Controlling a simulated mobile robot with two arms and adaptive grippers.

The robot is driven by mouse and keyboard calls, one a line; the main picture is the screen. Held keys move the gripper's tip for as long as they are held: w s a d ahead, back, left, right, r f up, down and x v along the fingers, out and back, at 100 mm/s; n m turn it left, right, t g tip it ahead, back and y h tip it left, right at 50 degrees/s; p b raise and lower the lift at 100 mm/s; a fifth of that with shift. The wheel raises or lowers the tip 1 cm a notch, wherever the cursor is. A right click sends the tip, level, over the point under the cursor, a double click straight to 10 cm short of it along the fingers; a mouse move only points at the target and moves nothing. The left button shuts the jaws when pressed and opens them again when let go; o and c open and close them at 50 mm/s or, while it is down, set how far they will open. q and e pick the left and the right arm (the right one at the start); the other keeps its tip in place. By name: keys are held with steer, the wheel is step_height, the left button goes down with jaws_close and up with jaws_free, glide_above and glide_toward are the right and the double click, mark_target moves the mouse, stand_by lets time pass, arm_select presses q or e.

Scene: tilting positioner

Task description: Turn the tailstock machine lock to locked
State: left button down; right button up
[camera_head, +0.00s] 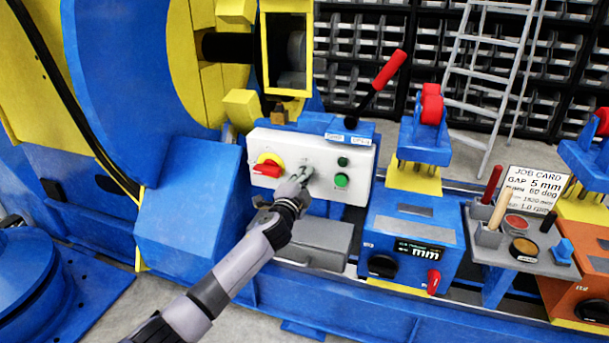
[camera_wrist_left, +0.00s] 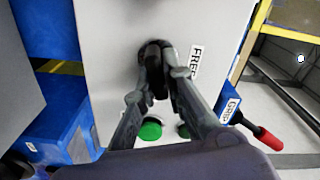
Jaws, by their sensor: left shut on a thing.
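The white control panel (camera_head: 355,155) is in the middle of the head view. My left gripper (camera_head: 306,173) is at the panel's front, between a red rotary switch (camera_head: 268,167) and the green buttons (camera_head: 341,180). In the left wrist view my left gripper (camera_wrist_left: 160,80) is shut on a black knob (camera_wrist_left: 153,58) on the panel face. A label reading FREE (camera_wrist_left: 194,62) is to the right of the knob. The fingers hide part of the knob, so its exact setting is hard to tell. My right gripper is in neither view.
A lever with a red grip (camera_head: 388,70) rises above the panel. A grey box (camera_head: 322,240) lies below it. To the right stand a blue unit (camera_head: 410,235) with a display and a small tool shelf with a job card (camera_head: 532,190). A blue machine body fills the left.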

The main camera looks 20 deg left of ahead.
arm_select(q)
steer(key=shift+f+m+p, duration=0.15)
steer(key=shift+m, duration=0.85)
steer(key=shift+f+m+p, duration=0.15)
steer(key=shift+m, duration=0.85)
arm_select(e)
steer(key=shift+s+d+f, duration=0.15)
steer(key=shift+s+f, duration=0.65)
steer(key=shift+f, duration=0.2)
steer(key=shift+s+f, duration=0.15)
arm_select(q)
steer(key=c, duration=1.8)
jaws_free()
steer(key=shift+o, duration=0.7)
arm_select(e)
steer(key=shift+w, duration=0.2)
arm_select(q)
steer(key=s, duration=1.2)
steer(key=shift+a, duration=0.2)
